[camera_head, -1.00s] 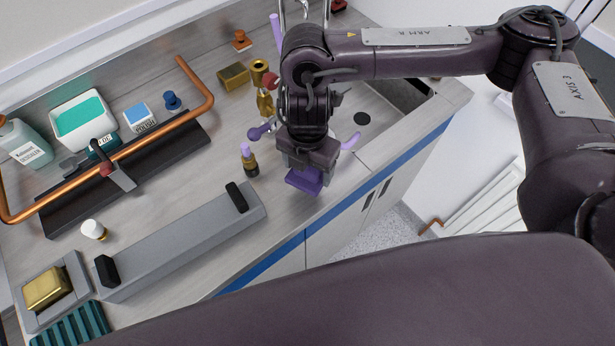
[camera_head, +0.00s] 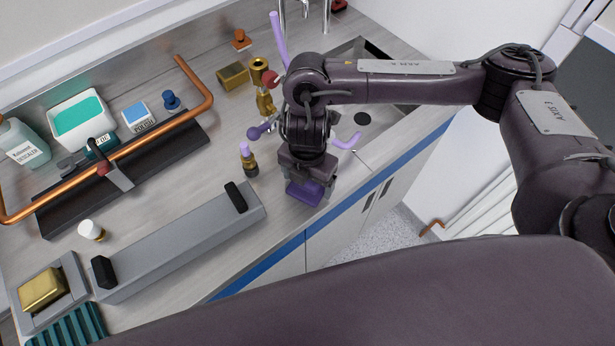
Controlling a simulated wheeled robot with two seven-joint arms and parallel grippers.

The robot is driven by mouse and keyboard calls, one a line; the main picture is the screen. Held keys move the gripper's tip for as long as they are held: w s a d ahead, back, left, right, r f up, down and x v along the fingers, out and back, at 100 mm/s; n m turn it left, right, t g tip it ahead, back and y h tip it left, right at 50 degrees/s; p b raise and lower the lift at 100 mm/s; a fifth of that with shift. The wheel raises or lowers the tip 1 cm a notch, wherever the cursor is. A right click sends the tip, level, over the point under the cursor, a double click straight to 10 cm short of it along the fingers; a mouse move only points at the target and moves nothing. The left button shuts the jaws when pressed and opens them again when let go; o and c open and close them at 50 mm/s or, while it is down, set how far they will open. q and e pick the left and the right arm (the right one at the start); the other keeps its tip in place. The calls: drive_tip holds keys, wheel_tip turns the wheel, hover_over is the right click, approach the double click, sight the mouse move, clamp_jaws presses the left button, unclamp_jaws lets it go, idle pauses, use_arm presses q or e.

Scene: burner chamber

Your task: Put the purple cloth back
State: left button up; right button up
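The purple cloth (camera_head: 304,194) is a small folded purple block at the underside of my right gripper (camera_head: 306,184), near the counter's front edge. The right gripper points down and appears shut on the cloth. Its body hides part of the cloth, and I cannot tell whether the cloth touches the counter. My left gripper is out of view.
A small bottle with a lilac top (camera_head: 248,160) stands just left of the gripper. A long grey box with black end grips (camera_head: 180,245) lies front left. A copper rail (camera_head: 120,152) runs behind it. The sink (camera_head: 385,105) with lilac-handled brass fittings is behind the arm.

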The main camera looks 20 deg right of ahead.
drive_tip(key=shift+o, duration=0.8)
drive_tip(key=shift+r, duration=0.3)
wheel_tip(320, 180, up, 12)
drive_tip(key=shift+p, duration=0.3)
drive_tip(key=shift+f, duration=0.15)
